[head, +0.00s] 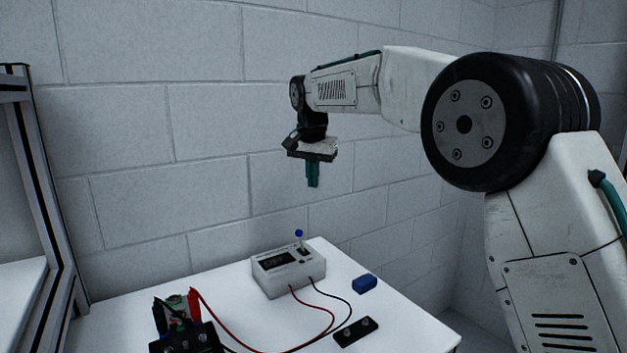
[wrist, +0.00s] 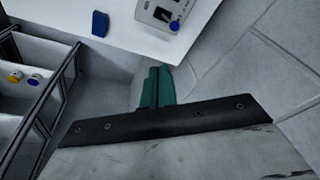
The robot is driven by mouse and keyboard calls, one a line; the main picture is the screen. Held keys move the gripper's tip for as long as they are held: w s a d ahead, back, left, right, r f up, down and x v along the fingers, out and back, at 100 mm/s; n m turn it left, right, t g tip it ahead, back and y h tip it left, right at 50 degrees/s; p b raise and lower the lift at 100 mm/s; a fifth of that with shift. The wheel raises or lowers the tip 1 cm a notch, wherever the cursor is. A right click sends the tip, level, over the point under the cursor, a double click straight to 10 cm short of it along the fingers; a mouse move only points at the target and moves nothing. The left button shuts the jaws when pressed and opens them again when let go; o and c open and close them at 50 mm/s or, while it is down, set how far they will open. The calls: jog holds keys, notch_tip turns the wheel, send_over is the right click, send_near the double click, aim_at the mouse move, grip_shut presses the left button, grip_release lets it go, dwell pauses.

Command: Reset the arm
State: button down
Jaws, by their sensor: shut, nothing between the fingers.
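My gripper (head: 313,184) hangs fingers-down at the end of my raised white arm, above the back part of the white table. Its teal fingers (wrist: 158,88) are together with nothing between them, and they also show in the wrist view. The gripper is well clear of the table and touches nothing. Below it stands a grey instrument box (head: 288,271) with a dark display and a blue-tipped lever (head: 299,234). Part of the box and the blue knob (wrist: 174,25) show at the top of the wrist view.
On the white table (head: 240,325) lie a blue block (head: 364,284), a black terminal strip (head: 355,332), red and black leads, and a device with red and black clips (head: 184,320) at front left. A block wall (head: 220,120) stands behind. A metal frame (head: 40,180) is at left.

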jog(key=s+d+f+n+g, duration=0.1)
jog(key=s+f+n, duration=0.2)
jog(key=f, duration=0.2)
jog(key=s+d+f, duration=0.1)
jog(key=s+d, duration=0.7)
jog(key=s, duration=0.7)
jog(key=s+d+f, duration=0.2)
jog(key=s+d, duration=0.6)
jog(key=s, duration=0.7)
jog(key=s+d+f+n, duration=0.1)
jog(key=s+d, duration=0.8)
jog(key=s, duration=0.6)
jog(key=shift+s+f, duration=0.2)
jog(key=shift+s, duration=0.05)
jog(key=shift+d, duration=0.1)
